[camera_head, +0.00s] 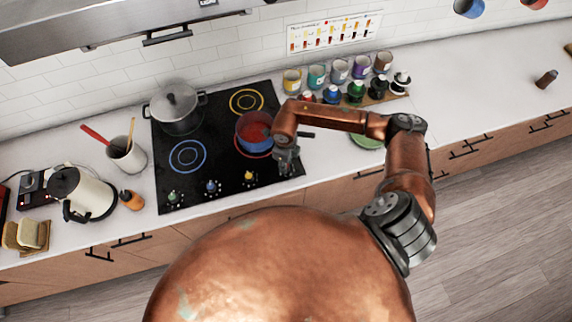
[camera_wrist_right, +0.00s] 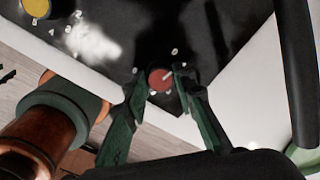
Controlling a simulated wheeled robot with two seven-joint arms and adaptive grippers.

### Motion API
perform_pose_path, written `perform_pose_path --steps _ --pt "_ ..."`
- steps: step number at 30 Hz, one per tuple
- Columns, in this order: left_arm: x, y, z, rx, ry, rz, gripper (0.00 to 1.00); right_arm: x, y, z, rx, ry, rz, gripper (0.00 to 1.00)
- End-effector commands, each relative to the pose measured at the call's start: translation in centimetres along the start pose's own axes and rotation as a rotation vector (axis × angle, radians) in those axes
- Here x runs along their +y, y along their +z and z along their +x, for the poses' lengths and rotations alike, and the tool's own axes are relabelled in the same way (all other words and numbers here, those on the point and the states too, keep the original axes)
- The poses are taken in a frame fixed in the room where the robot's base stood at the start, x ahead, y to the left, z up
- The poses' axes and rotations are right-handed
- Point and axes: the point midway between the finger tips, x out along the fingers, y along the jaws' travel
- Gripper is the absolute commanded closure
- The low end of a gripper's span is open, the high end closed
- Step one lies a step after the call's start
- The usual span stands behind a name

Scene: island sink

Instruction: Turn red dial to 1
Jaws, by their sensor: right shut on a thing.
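The red dial (camera_wrist_right: 160,79) sits at the corner of the black cooktop (camera_head: 214,181). In the wrist view its white pointer line slants toward the upper right; the small numbers around it are too blurred to read surely. My right gripper (camera_wrist_right: 159,84) has one finger on each side of the dial and is shut on it. In the head view my right gripper (camera_head: 286,163) is over the cooktop's front right corner and hides the red dial. My left gripper is not in view.
Green (camera_head: 173,197), blue (camera_head: 212,187) and yellow (camera_head: 249,177) dials line the cooktop's front edge. A blue pot with red contents (camera_head: 252,130) stands close behind my right gripper. A steel pot (camera_head: 177,110) is at the back left. A green plate (camera_head: 367,142) lies to the right.

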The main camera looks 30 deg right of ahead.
Motion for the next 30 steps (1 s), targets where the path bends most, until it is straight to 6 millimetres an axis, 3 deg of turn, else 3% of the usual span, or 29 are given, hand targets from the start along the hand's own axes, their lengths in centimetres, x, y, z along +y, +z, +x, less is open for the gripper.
perform_pose_path --steps 15,30 --pt "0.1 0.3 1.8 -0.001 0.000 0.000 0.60 -0.1 0.1 0.1 0.015 0.000 0.365 1.00" --pt "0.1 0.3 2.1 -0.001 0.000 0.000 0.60 -0.1 0.1 -0.1 0.018 -0.001 0.462 1.00"
